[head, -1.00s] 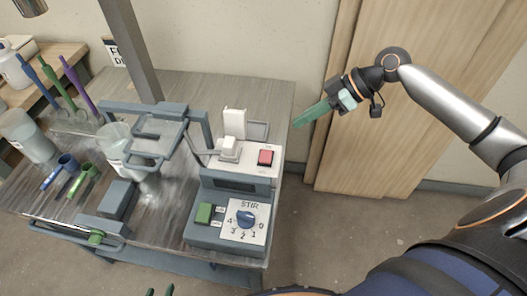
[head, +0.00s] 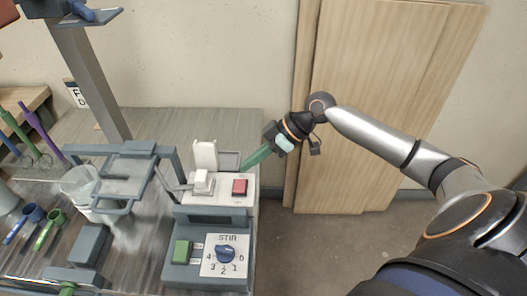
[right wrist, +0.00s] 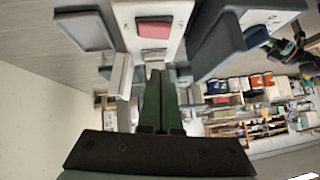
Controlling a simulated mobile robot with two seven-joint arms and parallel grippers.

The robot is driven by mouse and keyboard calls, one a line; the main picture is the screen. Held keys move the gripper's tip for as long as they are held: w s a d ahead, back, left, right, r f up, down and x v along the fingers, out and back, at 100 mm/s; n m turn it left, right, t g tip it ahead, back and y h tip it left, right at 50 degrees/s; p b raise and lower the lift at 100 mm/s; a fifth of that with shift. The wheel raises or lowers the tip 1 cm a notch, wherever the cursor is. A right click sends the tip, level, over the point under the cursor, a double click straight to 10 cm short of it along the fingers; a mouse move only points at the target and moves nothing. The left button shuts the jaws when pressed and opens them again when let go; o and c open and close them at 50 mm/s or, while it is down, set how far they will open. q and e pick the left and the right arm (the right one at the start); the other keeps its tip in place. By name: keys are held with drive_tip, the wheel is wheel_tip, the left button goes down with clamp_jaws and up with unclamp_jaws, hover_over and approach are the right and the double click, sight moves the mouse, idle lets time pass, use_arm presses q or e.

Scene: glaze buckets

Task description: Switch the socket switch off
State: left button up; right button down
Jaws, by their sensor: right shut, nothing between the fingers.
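The socket box (head: 222,189) is white and stands on the bench behind the stirrer unit. Its red switch (head: 240,187) is on the right of its top face, and a white plug (head: 202,181) sits to the left of it. The red switch also shows at the top of the right wrist view (right wrist: 154,29). My right gripper (head: 244,168) is shut and empty, its green fingers pointing down and left just behind the switch, apparently apart from it. In the right wrist view its fingertips (right wrist: 156,74) are below the switch. My left gripper is not in view.
The stirrer unit (head: 180,276) with a blue dial (head: 226,253) and green button (head: 182,252) stands in front of the socket. A raised white cover (head: 205,154) stands behind the plug. A grey frame (head: 125,170) and clear bucket (head: 78,186) are to the left.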

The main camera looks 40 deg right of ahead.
sight(238, 184)
drive_tip(key=f, duration=0.1)
drive_tip(key=a+f, duration=0.2)
drive_tip(key=f, duration=0.1)
drive_tip(key=shift+w+f, duration=0.1)
drive_tip(key=shift+w, duration=0.1)
drive_tip(key=shift+s+f, duration=0.1)
drive_tip(key=shift+f, duration=0.65)
drive_tip(key=shift+s+a+f+n+t+h+p, duration=0.15)
drive_tip(key=shift+s+f+n+t+h+p, duration=0.15)
drive_tip(key=shift+s+f+t+h+p, duration=0.15)
drive_tip(key=shift+w+f+b, duration=0.15)
drive_tip(key=shift+f+b, duration=0.05)
drive_tip(key=shift+b, duration=0.1)
drive_tip(key=shift+w+d, duration=0.55)
drive_tip(key=shift+w, duration=0.05)
